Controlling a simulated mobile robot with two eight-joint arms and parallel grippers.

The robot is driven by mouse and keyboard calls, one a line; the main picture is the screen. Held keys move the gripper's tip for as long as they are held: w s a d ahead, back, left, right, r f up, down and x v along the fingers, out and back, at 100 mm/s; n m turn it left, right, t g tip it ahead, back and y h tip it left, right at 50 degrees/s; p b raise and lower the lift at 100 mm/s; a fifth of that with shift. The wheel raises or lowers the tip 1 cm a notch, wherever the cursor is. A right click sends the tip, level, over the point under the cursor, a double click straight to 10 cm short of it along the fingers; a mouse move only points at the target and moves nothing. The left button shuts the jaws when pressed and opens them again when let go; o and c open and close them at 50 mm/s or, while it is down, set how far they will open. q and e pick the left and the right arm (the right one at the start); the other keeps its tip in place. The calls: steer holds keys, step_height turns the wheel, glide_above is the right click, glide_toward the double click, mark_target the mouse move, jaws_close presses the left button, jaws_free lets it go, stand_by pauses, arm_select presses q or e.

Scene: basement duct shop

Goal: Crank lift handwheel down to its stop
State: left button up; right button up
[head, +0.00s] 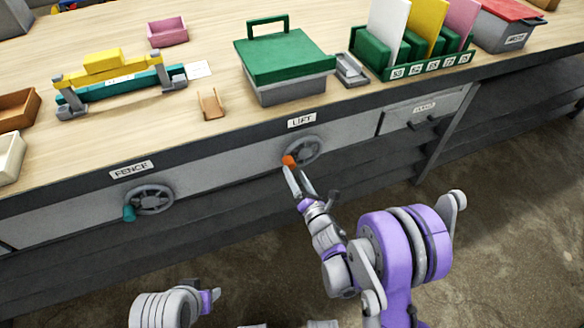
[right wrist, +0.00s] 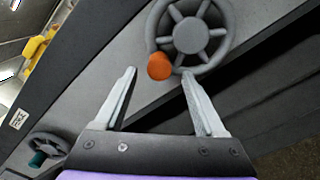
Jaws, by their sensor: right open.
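The lift handwheel (head: 303,150) is a grey spoked wheel on the bench front, under the LIFT label (head: 301,120). Its orange knob (head: 289,161) sits at the wheel's lower left. In the right wrist view the wheel (right wrist: 190,35) fills the top and the orange knob (right wrist: 160,66) lies just beyond the fingertips. My right gripper (head: 297,179) is open at the knob, its fingers pointing at it; it also shows in the right wrist view (right wrist: 158,75), with nothing between the fingers. I cannot tell whether a finger touches the knob.
The fence handwheel (head: 150,200) with a teal knob (head: 129,213) is on the same panel at left. A drawer (head: 425,110) is at right. On the bench top (head: 225,130) stand a green-lidded box (head: 285,65) and a yellow-and-teal fixture (head: 115,80). Floor in front is clear.

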steer(key=v, duration=0.7)
stand_by(0.3)
